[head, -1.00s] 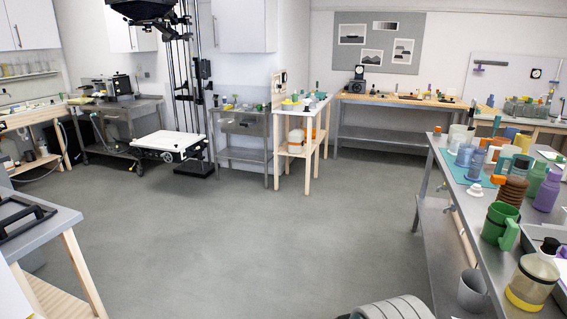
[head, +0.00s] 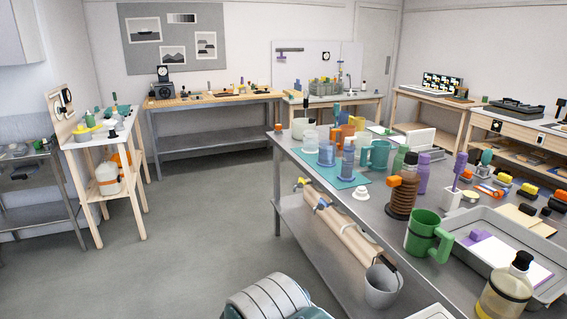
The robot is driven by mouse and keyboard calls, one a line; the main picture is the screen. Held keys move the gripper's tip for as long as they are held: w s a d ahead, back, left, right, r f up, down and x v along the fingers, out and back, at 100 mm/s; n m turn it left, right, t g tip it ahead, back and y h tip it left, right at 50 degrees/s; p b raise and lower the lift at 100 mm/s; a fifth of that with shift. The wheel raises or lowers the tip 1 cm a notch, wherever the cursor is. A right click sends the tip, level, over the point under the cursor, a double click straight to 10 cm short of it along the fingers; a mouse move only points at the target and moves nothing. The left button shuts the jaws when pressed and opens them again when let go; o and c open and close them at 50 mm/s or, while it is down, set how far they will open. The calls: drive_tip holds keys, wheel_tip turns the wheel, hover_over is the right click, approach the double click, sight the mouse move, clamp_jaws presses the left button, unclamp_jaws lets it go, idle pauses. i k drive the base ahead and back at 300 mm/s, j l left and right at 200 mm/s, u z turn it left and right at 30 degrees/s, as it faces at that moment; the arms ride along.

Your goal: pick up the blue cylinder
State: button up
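Two blue, cylinder-like vessels stand upright on a teal mat (head: 343,182) near the left part of the grey metal bench. One is a blue cylinder (head: 327,153), and a blue-grey one (head: 347,163) stands just right of it. I cannot tell which is the task's cylinder. A clear vessel (head: 310,140) and a teal mug (head: 376,154) stand close by. My gripper is not in view, so whether it is open or shut does not show.
The grey bench (head: 385,228) also carries a brown ribbed bottle (head: 402,195), a green mug (head: 427,235) and a grey tray (head: 478,217). A white ribbed rounded thing (head: 268,299) sits low in front, partly cut off. Grey floor (head: 190,240) is open to the left.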

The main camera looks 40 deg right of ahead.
sight(348, 149)
drive_tip(key=i+l+z, duration=0.1)
drive_tip(key=i+z, duration=0.15)
drive_tip(key=i, duration=0.5)
drive_tip(key=i+z, duration=0.3)
drive_tip(key=i, duration=0.4)
drive_tip(key=i+l+z, duration=0.25)
drive_tip(key=i+l, duration=0.2)
drive_tip(key=i+l+z, duration=0.3)
drive_tip(key=i+l, duration=0.15)
drive_tip(key=i, duration=0.05)
